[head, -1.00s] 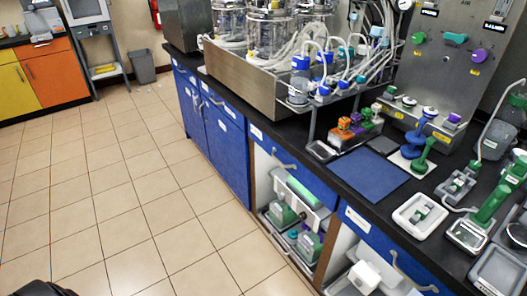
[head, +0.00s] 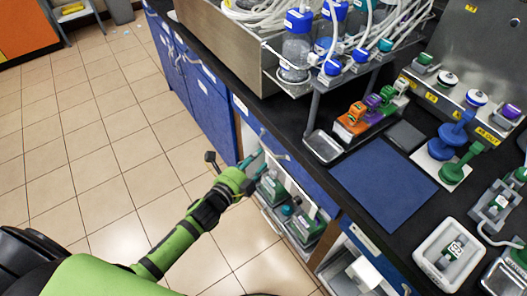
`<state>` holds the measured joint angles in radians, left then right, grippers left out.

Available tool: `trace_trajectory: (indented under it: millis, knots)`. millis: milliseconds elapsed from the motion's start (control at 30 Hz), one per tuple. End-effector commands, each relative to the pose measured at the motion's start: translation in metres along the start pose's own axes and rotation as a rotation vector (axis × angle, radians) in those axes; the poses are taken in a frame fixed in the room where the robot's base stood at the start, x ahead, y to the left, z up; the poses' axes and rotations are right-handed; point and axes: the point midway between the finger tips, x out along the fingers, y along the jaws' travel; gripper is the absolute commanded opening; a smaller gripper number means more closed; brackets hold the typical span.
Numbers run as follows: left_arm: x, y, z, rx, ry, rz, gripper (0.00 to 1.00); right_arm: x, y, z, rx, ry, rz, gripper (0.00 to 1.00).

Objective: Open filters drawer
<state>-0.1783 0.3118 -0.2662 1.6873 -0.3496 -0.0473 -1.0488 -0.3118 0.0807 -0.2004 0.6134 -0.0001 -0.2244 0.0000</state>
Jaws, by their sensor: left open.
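A blue drawer front (head: 300,170) with a grey bar handle (head: 273,146) sits under the black bench top, above an open shelf. It is closed. A second blue drawer front (head: 378,262) shows lower right, also closed. Their white labels are too small to read, so I cannot tell which is the filters drawer. My left gripper (head: 252,158) is at the end of my green arm, open and empty, close to the left part of the first drawer's handle. I cannot tell whether it touches the handle. My right gripper is not in view.
The shelf below holds green-and-grey bottles (head: 307,226). On the bench top are a blue mat (head: 383,183), a rack of coloured fittings (head: 372,112), a white tray (head: 449,254) and tubed bottles (head: 297,45). The tiled floor (head: 90,160) at left is clear.

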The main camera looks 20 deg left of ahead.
Motion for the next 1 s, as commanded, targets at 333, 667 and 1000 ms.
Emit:
trace_trajectory:
  millis: [333,667,1000]
  knots:
    - [0.045,0.0,0.0,-0.005,-0.001,0.001,0.41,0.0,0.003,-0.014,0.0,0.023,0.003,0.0]
    - [0.049,0.001,0.0,-0.005,-0.001,0.002,0.37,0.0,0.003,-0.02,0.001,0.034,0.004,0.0]
    - [0.048,0.001,0.0,-0.005,-0.001,0.002,0.0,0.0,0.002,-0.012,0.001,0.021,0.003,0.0]
